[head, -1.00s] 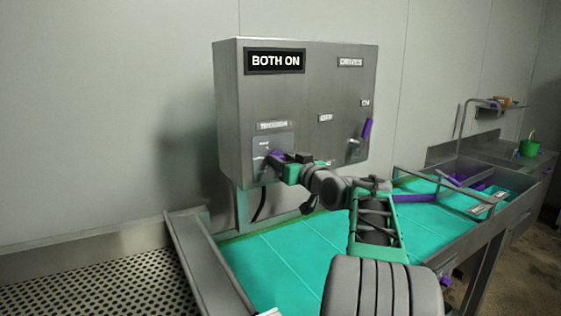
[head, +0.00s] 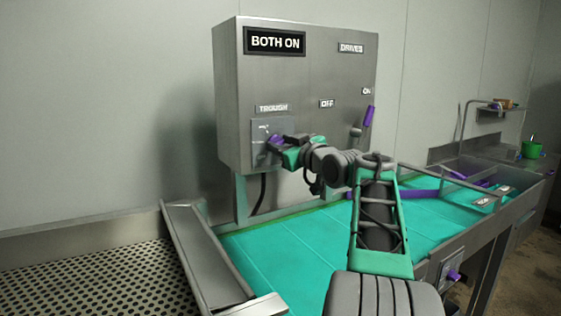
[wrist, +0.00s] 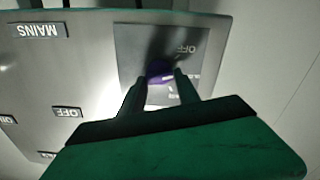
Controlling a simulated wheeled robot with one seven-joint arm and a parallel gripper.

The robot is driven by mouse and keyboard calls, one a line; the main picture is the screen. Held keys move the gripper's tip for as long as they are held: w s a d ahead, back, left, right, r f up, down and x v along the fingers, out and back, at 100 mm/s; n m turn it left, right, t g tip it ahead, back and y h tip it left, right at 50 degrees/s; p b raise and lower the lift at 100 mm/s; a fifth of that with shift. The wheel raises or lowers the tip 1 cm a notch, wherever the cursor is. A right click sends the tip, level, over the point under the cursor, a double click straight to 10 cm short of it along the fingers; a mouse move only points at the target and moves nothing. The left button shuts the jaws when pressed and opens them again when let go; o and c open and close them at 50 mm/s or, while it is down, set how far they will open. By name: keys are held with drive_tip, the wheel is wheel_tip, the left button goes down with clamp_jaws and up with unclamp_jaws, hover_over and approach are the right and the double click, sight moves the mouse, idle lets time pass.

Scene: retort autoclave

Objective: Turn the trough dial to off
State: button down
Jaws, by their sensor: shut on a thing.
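The trough dial is a purple knob (head: 275,143) on a small grey plate (head: 262,130) under the TROUGH label (head: 273,108), low on the left of the steel control box (head: 300,80). My gripper (wrist: 160,78) is shut on the purple knob, which also shows between its two fingers in the wrist view (wrist: 157,69). The wrist view is upside down and shows an OFF mark (wrist: 187,48) on the dial plate. The fingers hide much of the dial, and I cannot tell where it points. The box's sign (head: 275,42) reads BOTH ON.
A purple-handled lever (head: 368,116) sits at the right of the box beside the ON label (head: 366,91). A MAINS label (wrist: 38,30) shows in the wrist view. A teal-floored trough (head: 290,265) lies below, with a perforated metal surface (head: 90,285) at left.

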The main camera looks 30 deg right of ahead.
drive_tip(key=shift+a+f+n+b, duration=0.1)
drive_tip(key=shift+a+n+b, duration=0.05)
drive_tip(key=shift+n+b, duration=2.75)
drive_tip(key=c, duration=0.9)
unclamp_jaws()
drive_tip(key=shift+s, duration=0.1)
drive_tip(key=s+b, duration=0.1)
drive_tip(key=s, duration=0.2)
drive_tip(key=s+b, duration=0.1)
drive_tip(key=s, duration=0.3)
drive_tip(key=shift+s+a, duration=0.2)
drive_tip(key=shift+s, duration=0.1)
